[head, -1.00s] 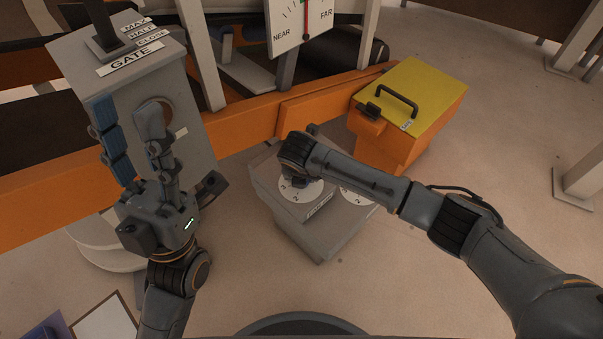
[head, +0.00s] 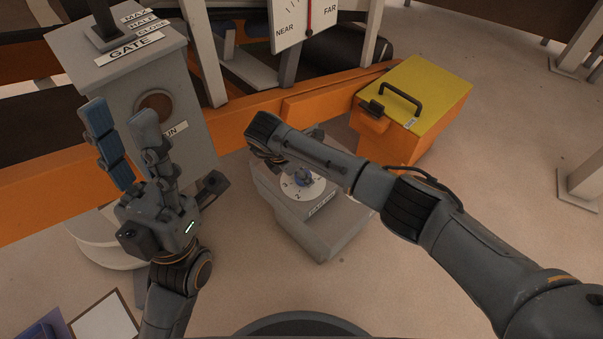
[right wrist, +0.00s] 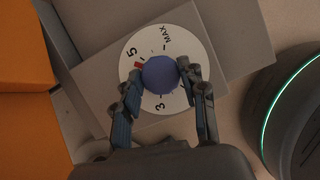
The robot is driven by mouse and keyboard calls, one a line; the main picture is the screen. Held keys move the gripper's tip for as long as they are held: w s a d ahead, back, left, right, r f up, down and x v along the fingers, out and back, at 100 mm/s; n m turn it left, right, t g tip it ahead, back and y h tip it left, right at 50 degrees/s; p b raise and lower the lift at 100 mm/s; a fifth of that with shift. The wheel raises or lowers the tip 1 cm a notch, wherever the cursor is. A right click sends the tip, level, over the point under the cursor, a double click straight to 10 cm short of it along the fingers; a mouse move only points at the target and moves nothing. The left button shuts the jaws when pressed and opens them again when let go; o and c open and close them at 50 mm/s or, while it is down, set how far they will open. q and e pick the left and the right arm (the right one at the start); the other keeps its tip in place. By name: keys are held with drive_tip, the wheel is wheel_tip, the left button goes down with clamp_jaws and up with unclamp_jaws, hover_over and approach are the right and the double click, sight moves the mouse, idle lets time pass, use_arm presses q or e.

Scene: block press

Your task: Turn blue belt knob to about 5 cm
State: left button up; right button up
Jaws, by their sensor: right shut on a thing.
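The blue knob (right wrist: 160,74) sits in the middle of a white dial (right wrist: 186,48) marked 3, 5 and MAX in the right wrist view. A red mark at the knob's edge points close to the 5. My right gripper (right wrist: 160,80) has one finger on each side of the knob and is shut on it. In the head view the knob (head: 302,178) shows below my right forearm, on the grey box (head: 322,232), and my right fingers are mostly hidden. My left gripper (head: 120,112) is open and empty, in front of the grey gate post.
The gate post (head: 185,105) stands at left behind my left gripper. A NEAR–FAR gauge (head: 290,30) with a red needle stands at top centre. An orange box with a yellow lid (head: 425,85) is right of the knob box.

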drive_tip(key=shift+m+g+h+b, duration=0.3)
drive_tip(key=shift+m+g+b, duration=0.15)
drive_tip(key=shift+m, duration=0.85)
drive_tip(key=o, duration=1.2)
drive_tip(key=shift+c, duration=0.2)
drive_tip(key=shift+w, duration=0.1)
drive_tip(key=shift+r, duration=0.1)
drive_tip(key=v, duration=1.2)
drive_tip(key=shift+w, duration=0.1)
